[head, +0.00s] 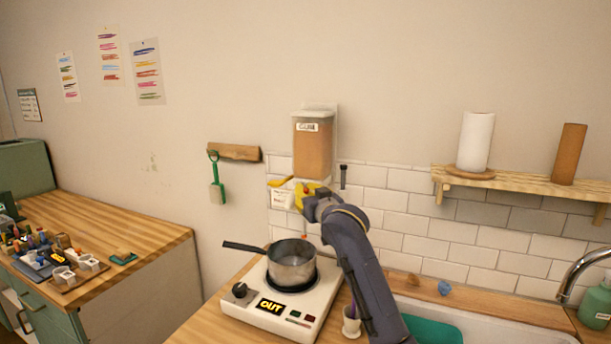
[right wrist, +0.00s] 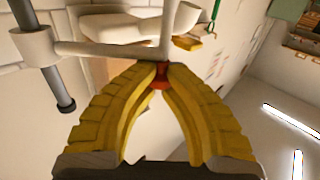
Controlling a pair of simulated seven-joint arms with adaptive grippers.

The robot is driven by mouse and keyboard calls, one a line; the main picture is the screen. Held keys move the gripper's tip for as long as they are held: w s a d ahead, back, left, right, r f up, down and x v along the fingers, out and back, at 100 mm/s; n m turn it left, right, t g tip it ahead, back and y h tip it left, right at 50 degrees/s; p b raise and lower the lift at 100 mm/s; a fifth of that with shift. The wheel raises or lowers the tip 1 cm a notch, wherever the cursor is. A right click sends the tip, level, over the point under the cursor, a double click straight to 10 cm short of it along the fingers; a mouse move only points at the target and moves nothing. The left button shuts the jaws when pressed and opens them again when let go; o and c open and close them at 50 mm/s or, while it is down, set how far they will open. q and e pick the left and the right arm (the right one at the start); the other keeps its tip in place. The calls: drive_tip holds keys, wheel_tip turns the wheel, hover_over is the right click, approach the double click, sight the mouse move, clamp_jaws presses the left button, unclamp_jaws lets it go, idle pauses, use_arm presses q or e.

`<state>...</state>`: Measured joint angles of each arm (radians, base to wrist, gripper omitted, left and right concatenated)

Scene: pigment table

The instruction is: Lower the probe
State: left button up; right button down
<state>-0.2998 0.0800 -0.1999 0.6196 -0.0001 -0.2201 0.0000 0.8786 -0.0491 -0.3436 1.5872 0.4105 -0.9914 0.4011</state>
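The hot plate (head: 278,307) stands on the counter with its display reading "OUT". A steel pot (head: 291,268) sits on it, its handle pointing left. My right gripper (head: 299,195) is above the pot; its yellow fingers show closely in the right wrist view (right wrist: 162,75). They are closed around a small red piece (right wrist: 160,82) by a white arm (right wrist: 110,49). The white arm joins a clamp on a dark rod (right wrist: 50,72), whose top shows in the head view (head: 343,176). A small red spot shows over the pot's rim; I cannot tell whether it is the probe. My left gripper is out of view.
A gum dispenser (head: 312,148) hangs on the wall behind my right gripper. A small white cup (head: 351,322) stands right of the hot plate, close to my right arm. A sink with a tap (head: 580,272) is at the right. A wooden side counter (head: 135,240) holds several small items.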

wheel_tip(320, 180, down, 11)
idle(0.5)
drive_tip(key=c, duration=1.1)
unclamp_jaws()
drive_tip(key=shift+c, duration=0.2)
drive_tip(key=shift+r, duration=5)
